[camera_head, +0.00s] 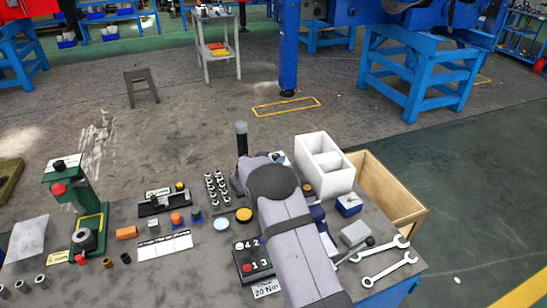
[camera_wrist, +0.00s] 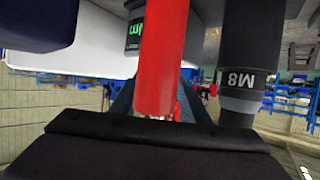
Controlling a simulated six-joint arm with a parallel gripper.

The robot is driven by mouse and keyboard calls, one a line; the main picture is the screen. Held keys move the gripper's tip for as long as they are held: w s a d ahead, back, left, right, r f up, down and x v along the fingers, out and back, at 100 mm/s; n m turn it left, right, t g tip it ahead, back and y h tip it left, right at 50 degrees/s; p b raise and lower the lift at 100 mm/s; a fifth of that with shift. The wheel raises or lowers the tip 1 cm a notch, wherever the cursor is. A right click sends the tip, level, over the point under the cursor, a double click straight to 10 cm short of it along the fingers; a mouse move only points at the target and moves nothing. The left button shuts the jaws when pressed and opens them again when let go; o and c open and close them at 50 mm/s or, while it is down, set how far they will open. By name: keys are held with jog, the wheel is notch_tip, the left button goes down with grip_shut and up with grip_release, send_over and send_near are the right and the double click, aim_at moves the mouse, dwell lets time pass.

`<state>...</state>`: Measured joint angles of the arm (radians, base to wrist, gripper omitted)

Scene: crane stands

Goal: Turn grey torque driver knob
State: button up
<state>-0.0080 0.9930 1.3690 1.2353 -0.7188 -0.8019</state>
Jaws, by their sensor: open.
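In the wrist view, a red cylinder (camera_wrist: 160,60) hangs close in front, with a bright metal tip at its lower end. To its right is a dark grey cylinder (camera_wrist: 248,75) marked M8, with a paler band near its lower end. A dark piece with a green label (camera_wrist: 134,35) is partly hidden behind the red cylinder. I cannot tell which part is the grey torque driver knob. My gripper (camera_wrist: 160,140) shows as a dark edge across the bottom, open, with nothing visibly held. In the head view my arm hides the gripper.
In the head view, the bench holds a green press (camera_head: 86,215), a black box with numbers and a 20 Nm label (camera_head: 267,288), a white bin (camera_head: 325,168), a wooden crate (camera_head: 392,190) and spanners (camera_head: 385,265). A dark upright cylinder (camera_head: 241,137) stands behind my arm.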

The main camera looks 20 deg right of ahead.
jog(key=shift+w+d+f, duration=0.2)
jog(key=shift+w+d, duration=0.15)
jog(key=shift+c, duration=0.4)
jog(key=c, duration=0.9)
jog(key=n+y+b, duration=0.1)
jog(key=b, duration=0.1)
jog(key=n+t+y+b, duration=0.1)
jog(key=b, duration=0.2)
jog(key=shift+s+d+f+n+t+y, duration=0.1)
jog(key=shift+d+n+t+y, duration=0.2)
jog(key=n+y+b, duration=0.1)
jog(key=b, duration=0.3)
jog(key=shift+d+t+y, duration=0.1)
jog(key=shift+t+y, duration=0.2)
jog(key=shift+t, duration=0.1)
jog(key=shift+s+r+n+b, duration=0.1)
jog(key=shift+r+n+b, duration=0.2)
jog(key=shift+b, duration=0.2)
